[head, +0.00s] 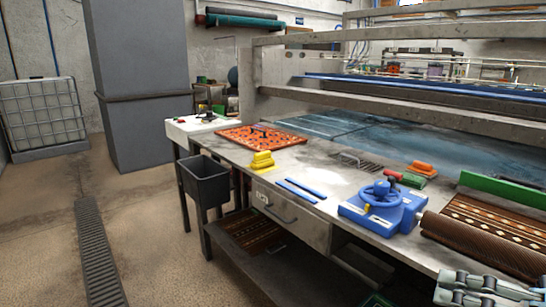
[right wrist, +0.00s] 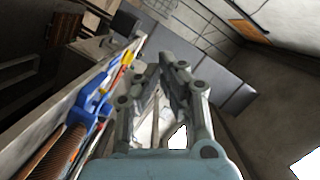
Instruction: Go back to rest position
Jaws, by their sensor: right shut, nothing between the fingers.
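My right gripper (head: 488,288) shows at the bottom right corner of the head view, partly cut off by the frame. It is beside the front of the workbench (head: 330,180), near the rolled brown patterned rug (head: 490,230). In the right wrist view the right gripper (right wrist: 163,68) is shut with nothing between its fingers. The bench and its items are tilted at the left of that view, apart from the fingers. My left gripper is not in view.
The floor (head: 150,220) at left is open, with a drain grate (head: 98,250).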

